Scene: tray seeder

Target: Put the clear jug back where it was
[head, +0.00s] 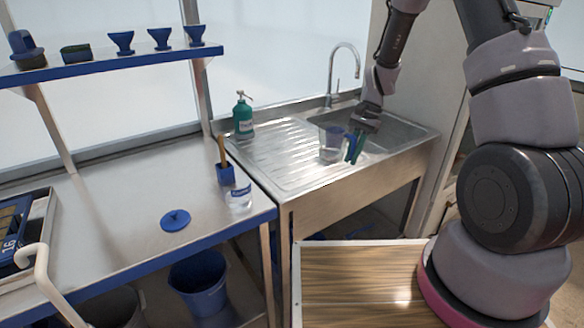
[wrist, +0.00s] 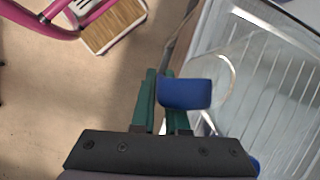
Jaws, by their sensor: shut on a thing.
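The clear jug (head: 330,150) has a see-through body and a blue handle, and it is at the drainboard's right end, beside the sink basin. My gripper (head: 355,150), with green fingers, is shut on the jug at its handle side. In the wrist view, the fingers (wrist: 160,92) are close together at the blue handle, and the jug's clear body (wrist: 232,75) is to their right. The handle hides part of one finger. I cannot tell whether the jug's base touches the steel.
The steel sink unit (head: 270,160) has a tall tap (head: 345,62) behind the basin. A green pump bottle (head: 243,117) stands at its back left. The left bench holds a blue pot (head: 225,174), a labelled clear container (head: 240,197) and a blue lid (head: 175,220). Most of the ribbed drainboard is clear.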

